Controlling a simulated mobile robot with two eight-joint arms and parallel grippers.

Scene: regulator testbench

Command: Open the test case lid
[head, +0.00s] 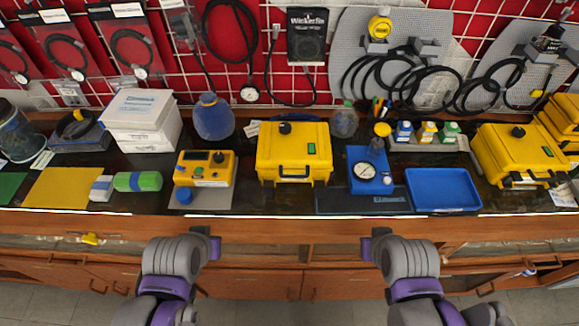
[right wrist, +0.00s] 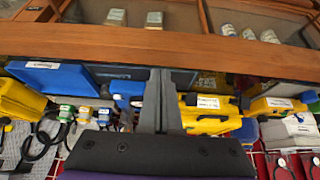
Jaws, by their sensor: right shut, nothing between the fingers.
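A yellow test case (head: 293,160) with a black front handle sits on the dark bench top at the middle, its lid down. Its yellow body also shows upside down in the right wrist view (right wrist: 208,112), partly behind my fingers. My left gripper (head: 215,246) is in front of the bench edge, left of the case and apart from it; its finger opening cannot be made out. My right gripper (head: 367,248) is in front of the bench edge, right of the case. In the right wrist view its fingers (right wrist: 159,85) are together and empty.
A yellow meter box (head: 204,168) stands left of the case. A blue gauge unit (head: 370,170) and a blue tray (head: 443,190) are to its right. Another yellow case (head: 517,153) stands far right. The wooden bench edge (head: 300,228) lies between my grippers and these things.

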